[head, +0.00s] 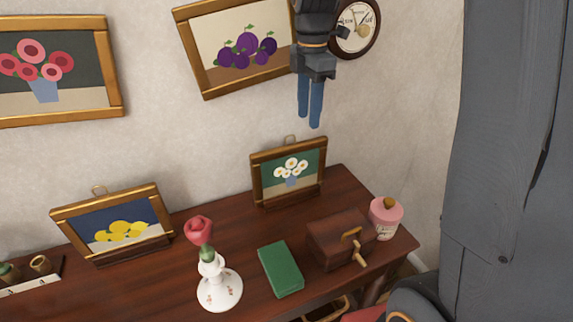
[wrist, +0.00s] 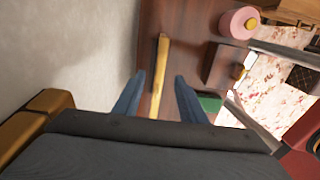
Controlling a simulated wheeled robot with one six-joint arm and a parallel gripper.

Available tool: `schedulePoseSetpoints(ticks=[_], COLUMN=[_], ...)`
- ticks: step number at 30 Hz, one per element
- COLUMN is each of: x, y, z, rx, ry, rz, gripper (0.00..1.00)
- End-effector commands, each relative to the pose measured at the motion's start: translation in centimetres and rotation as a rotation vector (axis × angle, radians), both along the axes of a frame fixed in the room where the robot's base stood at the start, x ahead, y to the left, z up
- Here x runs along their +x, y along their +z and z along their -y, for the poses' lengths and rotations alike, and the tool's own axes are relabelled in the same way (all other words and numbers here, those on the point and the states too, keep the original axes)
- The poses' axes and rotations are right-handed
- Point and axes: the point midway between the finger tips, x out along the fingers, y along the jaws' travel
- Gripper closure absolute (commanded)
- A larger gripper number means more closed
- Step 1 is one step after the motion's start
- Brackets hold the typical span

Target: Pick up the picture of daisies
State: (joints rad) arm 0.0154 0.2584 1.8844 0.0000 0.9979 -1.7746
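The picture of daisies (head: 292,170) shows white flowers in a blue pot on green, in a brown wooden frame with a ring on top. It leans on a small stand on the dark wooden table, near the wall. My gripper (head: 311,125) points down above the picture's top right corner, apart from it. In the wrist view my gripper (wrist: 158,77) has its two blue fingers spread with nothing held. The frame's top edge, a thin golden-brown bar (wrist: 160,65), shows between and beyond the fingertips.
The table (head: 215,220) also holds a lemon picture (head: 118,225), a rose in a white vase (head: 218,285), a green book (head: 281,269), a wooden box (head: 330,238) and a pink jar (head: 386,217). A plum picture (head: 238,48) and a round dial (head: 357,30) hang near my gripper.

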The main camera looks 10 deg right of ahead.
Motion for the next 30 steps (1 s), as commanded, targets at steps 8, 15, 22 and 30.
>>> schedulePoseSetpoints(ticks=[8, 15, 22, 30], x=[-0.2, -0.4, -0.3, -0.3], y=[-2.7, -5.9, -7.6, -7.6], z=[-0.8, -1.2, -1.1, -1.0], rx=[0.000, 0.000, 0.000, 0.000], ry=[0.012, 0.012, 0.009, 0.008], rz=[-0.003, -0.005, -0.001, 0.000], gripper=[0.62, 0.62, 0.62, 0.78])
